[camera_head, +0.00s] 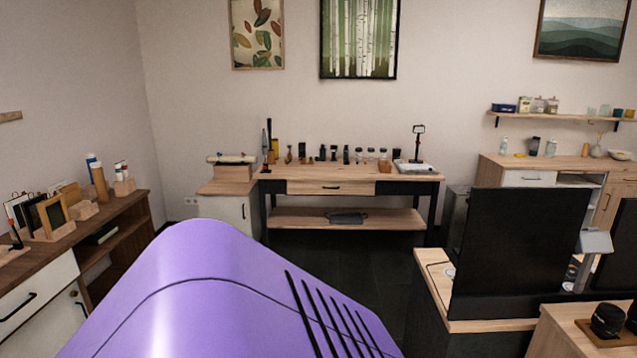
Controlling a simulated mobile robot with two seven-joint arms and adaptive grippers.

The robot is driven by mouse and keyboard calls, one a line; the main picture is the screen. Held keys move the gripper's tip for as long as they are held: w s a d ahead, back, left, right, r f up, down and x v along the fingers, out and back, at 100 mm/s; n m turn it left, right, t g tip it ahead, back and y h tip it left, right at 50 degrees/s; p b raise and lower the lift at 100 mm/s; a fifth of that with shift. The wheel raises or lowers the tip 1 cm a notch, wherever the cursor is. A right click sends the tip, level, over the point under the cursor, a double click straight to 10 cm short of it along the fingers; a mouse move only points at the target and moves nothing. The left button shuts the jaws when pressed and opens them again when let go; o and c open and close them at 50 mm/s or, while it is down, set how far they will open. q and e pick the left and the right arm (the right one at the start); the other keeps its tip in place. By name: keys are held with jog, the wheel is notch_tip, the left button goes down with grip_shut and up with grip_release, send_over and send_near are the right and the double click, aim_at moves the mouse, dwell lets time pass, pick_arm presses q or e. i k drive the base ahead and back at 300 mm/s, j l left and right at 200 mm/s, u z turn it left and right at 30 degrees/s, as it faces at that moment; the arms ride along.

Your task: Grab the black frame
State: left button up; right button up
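On the left sideboard (125,208), several small frames and cards stand upright in wooden holders. A dark, apparently black frame (31,214) stands there, partly hidden behind a light wooden frame (52,215). On the back wall hangs a large picture of birch trunks in a black frame (322,45). Neither of my grippers is in view.
A wooden workbench (300,187) with bottles and small tools stands against the back wall. Dark floor (340,255) is open in the middle, and purple casing fills the bottom foreground.

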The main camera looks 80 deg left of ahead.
aim_at(30, 212)
jog(key=u, duration=4.2)
jog(key=i+l, duration=0.15)
jog(key=i, duration=0.55)
jog(key=i+l+z, duration=0.1)
jog(key=i, duration=0.55)
jog(key=i+l, duration=0.15)
jog(key=i, duration=0.55)
